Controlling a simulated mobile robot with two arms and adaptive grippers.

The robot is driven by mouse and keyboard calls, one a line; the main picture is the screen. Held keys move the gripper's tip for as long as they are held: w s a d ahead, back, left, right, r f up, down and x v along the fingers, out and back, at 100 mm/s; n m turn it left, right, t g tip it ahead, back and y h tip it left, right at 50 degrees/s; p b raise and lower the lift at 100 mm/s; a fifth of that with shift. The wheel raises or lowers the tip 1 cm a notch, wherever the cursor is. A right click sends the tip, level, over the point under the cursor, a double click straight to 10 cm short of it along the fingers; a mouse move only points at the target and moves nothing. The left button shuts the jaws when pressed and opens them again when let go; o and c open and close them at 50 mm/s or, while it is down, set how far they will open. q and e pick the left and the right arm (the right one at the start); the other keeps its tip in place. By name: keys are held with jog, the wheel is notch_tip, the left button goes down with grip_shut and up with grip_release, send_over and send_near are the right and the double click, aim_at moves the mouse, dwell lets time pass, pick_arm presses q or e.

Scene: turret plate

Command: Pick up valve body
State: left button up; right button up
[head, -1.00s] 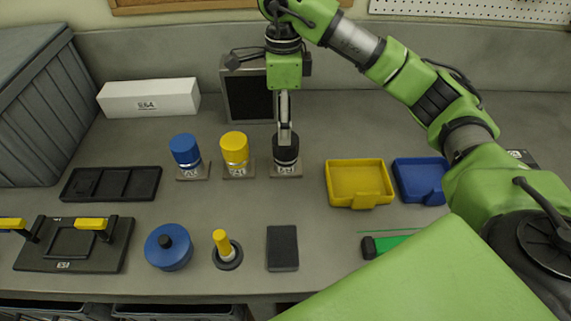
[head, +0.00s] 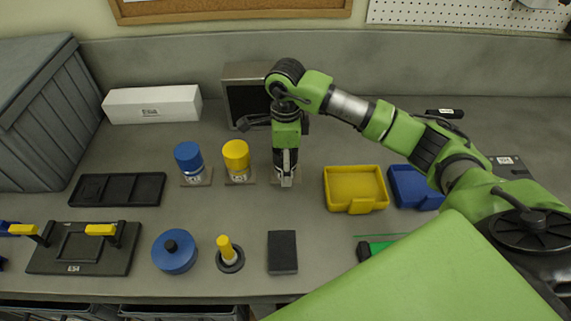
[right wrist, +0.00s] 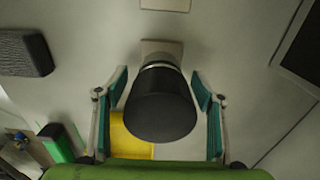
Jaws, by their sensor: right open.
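A black cylindrical valve body (right wrist: 160,105) with a light band stands on a small tan base, seen from above in the right wrist view. My right gripper (right wrist: 162,92) is open, with one teal-padded finger on each side of it and gaps showing between pads and body. In the head view the right gripper (head: 286,172) is down at this valve body and mostly hides it. A blue-topped valve body (head: 188,156) and a yellow-topped valve body (head: 236,155) stand upright to its left on their own bases. My left gripper is not in view.
A dark screen-like box (head: 245,100) stands close behind the right gripper. A yellow tray (head: 355,188) and a blue tray (head: 414,187) lie to the right. A black block (head: 282,252) lies in front, with bare bench between.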

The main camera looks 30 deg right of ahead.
grip_shut()
jog(key=shift+w, duration=0.1)
jog(key=shift+r, duration=0.15)
